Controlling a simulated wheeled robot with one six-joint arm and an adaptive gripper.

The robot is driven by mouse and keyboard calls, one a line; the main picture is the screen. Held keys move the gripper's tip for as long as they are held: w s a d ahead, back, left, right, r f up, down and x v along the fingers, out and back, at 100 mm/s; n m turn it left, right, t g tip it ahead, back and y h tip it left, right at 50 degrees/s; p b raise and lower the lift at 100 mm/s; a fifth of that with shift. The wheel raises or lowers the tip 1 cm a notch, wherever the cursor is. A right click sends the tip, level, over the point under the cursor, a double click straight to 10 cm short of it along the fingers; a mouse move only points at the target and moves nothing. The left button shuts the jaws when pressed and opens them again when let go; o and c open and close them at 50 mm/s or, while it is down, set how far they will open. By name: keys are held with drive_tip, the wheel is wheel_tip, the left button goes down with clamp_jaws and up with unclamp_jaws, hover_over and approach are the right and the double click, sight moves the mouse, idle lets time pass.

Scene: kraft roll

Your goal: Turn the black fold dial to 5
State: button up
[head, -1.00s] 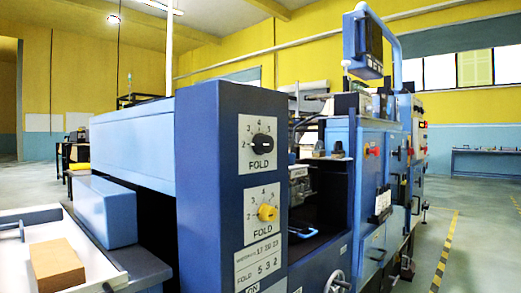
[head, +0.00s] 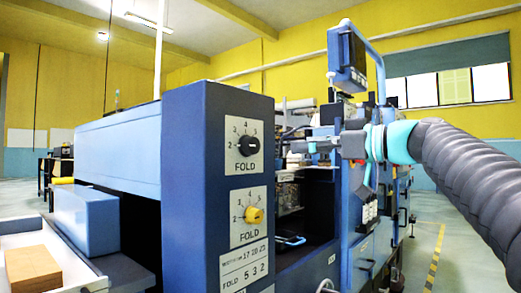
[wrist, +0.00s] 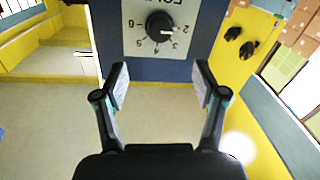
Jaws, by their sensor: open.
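The black fold dial (head: 250,145) sits on a white numbered plate on the blue panel, above the word FOLD. The wrist view shows the dial (wrist: 159,25) upside down at the top, with numbers 2 to 6 around it. My gripper (head: 300,147) is to the right of the panel in the head view. In the wrist view my gripper (wrist: 162,75) is open and empty, its fingers spread either side below the dial and apart from it.
A yellow dial (head: 254,214) with its own FOLD plate is below the black one. Under it is a printed card (head: 245,265) with a row "FOLD 5 3 2". A blue-framed screen (head: 347,55) stands behind my arm. Open floor lies at the right.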

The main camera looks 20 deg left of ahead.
sight(256, 146)
drive_tip(key=p+x, duration=0.2)
drive_tip(key=x, duration=1.1)
drive_tip(key=shift+a, duration=0.15)
drive_tip(key=shift+f, duration=0.1)
drive_tip(key=c, duration=1.1)
